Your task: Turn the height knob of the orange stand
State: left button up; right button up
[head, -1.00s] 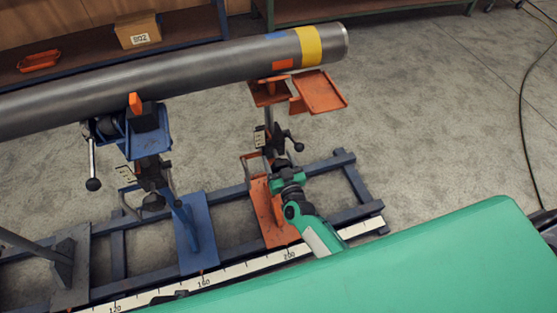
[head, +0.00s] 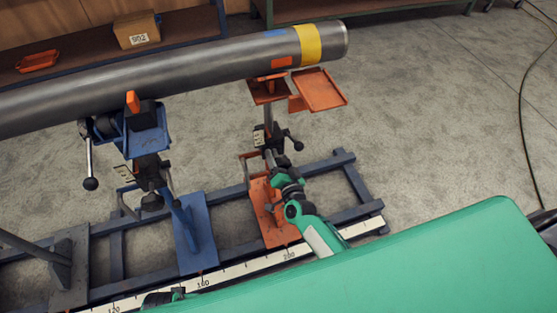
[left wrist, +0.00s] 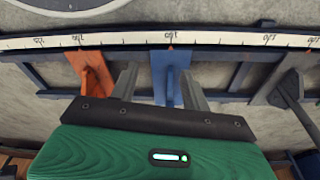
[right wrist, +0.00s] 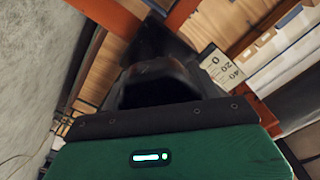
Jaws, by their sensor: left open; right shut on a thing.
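The orange stand (head: 264,210) stands on the rail frame under the pipe's right end in the head view. Its black clamp (head: 270,138) and side lever with a ball end (head: 298,146) show above my right gripper (head: 273,163). That gripper reaches in from below right and is shut on the height knob, which its fingers mostly hide. My left gripper (left wrist: 160,90) is open and empty in the left wrist view, with the blue stand's base beyond.
The steel pipe (head: 180,80) with a yellow band lies across the stands. The blue stand (head: 195,235) is left of the orange one. A white ruler strip (head: 240,268) runs along the frame's front.

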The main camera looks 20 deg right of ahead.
jog(key=shift+m, duration=0.9)
pick_arm(q)
jog(key=shift+s+r, duration=0.2)
jog(key=shift+r, duration=0.3)
jog(key=shift+w+r, duration=0.1)
jog(key=shift+w, duration=0.05)
pick_arm(e)
jog(key=shift+m, duration=0.3)
pick_arm(q)
jog(key=shift+w, duration=0.15)
pick_arm(e)
jog(key=o, duration=1)
pick_arm(q)
jog(key=shift+w+r, duration=0.1)
pick_arm(e)
jog(key=shift+s, duration=0.1)
